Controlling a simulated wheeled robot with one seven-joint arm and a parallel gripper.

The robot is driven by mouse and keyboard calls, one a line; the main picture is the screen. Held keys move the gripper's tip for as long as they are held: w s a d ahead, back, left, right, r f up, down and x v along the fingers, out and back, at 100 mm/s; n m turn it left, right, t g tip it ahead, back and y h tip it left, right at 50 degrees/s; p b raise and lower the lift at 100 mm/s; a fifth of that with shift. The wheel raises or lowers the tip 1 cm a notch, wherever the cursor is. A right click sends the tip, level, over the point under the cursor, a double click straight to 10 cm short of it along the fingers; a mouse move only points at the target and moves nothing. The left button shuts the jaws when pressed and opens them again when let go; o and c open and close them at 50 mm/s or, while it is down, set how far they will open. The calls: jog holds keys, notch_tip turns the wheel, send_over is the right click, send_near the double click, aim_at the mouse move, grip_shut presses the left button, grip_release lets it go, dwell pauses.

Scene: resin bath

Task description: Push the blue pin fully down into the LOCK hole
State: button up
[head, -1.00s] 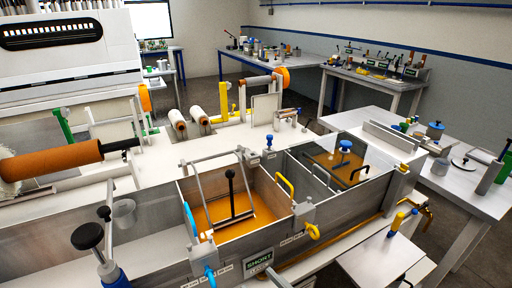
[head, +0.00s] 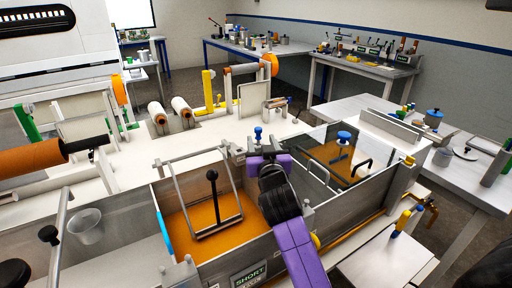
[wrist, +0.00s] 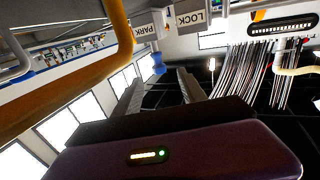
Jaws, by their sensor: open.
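The blue pin (head: 258,133) stands upright at the back rim of the tank, near the divider between its two baths. In the wrist view, which is upside down, the pin (wrist: 158,64) sits at the block labelled PARK (wrist: 146,29). The LOCK label (wrist: 192,18) is on the neighbouring block; its hole is not visible. My gripper (head: 268,153) is just in front of the pin in the head view, apart from it. In the wrist view its two fingers (wrist: 160,80) are spread with nothing held between them.
The tank's left bath holds orange resin and a tilted wire frame with a black knob (head: 212,176). The right bath has black handles and a blue knob (head: 344,137). In the wrist view, an orange-yellow bar (wrist: 105,75) runs close to my gripper. White bench top (head: 120,165) lies behind.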

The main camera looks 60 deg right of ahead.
aim_at(259, 131)
jog(key=x, duration=0.2)
jog(key=p+x, duration=0.1)
jog(key=x, duration=0.1)
jog(key=p+x, duration=0.1)
jog(key=x, duration=0.1)
jog(key=shift+d+r, duration=0.1)
jog(key=shift+r, duration=0.3)
jog(key=shift+w+d+f, duration=0.15)
jog(key=shift+w+d, duration=0.25)
jog(key=shift+d, duration=0.1)
jog(key=shift+c, duration=0.2)
grip_shut()
dwell(0.5)
